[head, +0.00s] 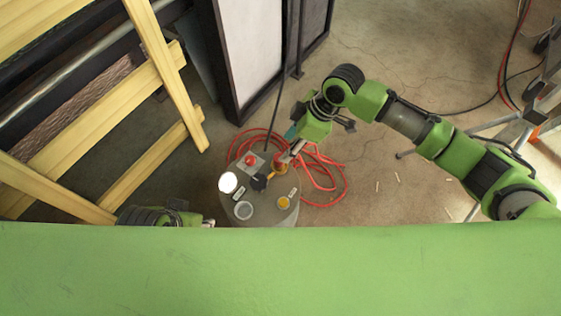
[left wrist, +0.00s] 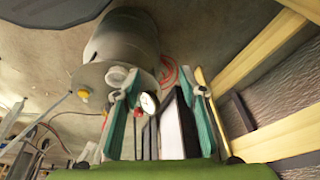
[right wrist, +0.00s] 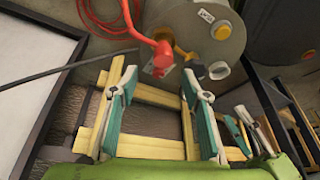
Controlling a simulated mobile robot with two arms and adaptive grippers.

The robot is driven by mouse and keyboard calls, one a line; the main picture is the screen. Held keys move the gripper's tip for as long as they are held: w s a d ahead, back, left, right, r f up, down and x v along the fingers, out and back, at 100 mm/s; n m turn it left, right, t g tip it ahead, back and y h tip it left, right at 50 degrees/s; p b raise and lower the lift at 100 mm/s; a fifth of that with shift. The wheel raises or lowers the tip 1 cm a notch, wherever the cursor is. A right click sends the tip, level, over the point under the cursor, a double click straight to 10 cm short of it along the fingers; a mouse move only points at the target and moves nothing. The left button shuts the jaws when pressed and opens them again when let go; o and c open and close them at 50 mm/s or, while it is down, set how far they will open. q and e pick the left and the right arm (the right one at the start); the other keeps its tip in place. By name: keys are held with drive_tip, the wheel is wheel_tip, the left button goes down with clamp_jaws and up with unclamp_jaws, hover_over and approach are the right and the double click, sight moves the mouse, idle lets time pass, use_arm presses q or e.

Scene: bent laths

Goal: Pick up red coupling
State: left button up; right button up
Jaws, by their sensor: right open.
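The red coupling (head: 250,160) appears as a small red piece on a grey plate near the far edge of the round drum top (head: 265,212). In the right wrist view the red piece (right wrist: 161,54) lies just beyond my fingertips, near a red hose. My right gripper (head: 287,157) is open and empty, at the drum's far right edge, to the right of the red piece and apart from it. My left gripper (left wrist: 165,82) is open and empty; a small red spot (left wrist: 138,112) shows between its fingers. In the head view the left arm is mostly hidden low at the left.
The drum top also holds a white round item (head: 228,182), a grey ring (head: 243,211), a yellow-orange piece (head: 284,203) and a dark piece (head: 260,183). Red hose (head: 325,180) is coiled on the floor. Wooden laths (head: 140,95) stand left. A dark-framed panel (head: 262,50) stands behind.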

sight(279, 155)
drive_tip(key=x, duration=0.3)
drive_tip(key=shift+b, duration=0.3)
drive_tip(key=shift+a+f, duration=0.1)
drive_tip(key=shift+f, duration=0.2)
drive_tip(key=f, duration=0.1)
drive_tip(key=b, duration=0.1)
drive_tip(key=f, duration=0.1)
drive_tip(key=shift+s+a+f, duration=0.25)
drive_tip(key=shift+f, duration=0.1)
drive_tip(key=shift+b+x, duration=0.4)
drive_tip(key=shift+x, duration=0.45)
drive_tip(key=shift+a+f, duration=0.15)
use_arm(q)
drive_tip(key=shift+w+d+f+t, duration=0.15)
drive_tip(key=shift+w+t, duration=0.2)
drive_tip(key=shift+w, duration=0.25)
drive_tip(key=shift+w+d+r+t, duration=0.15)
drive_tip(key=shift+w+t, duration=0.2)
drive_tip(key=shift+w, duration=0.2)
drive_tip(key=shift+f, duration=0.1)
use_arm(e)
clamp_jaws()
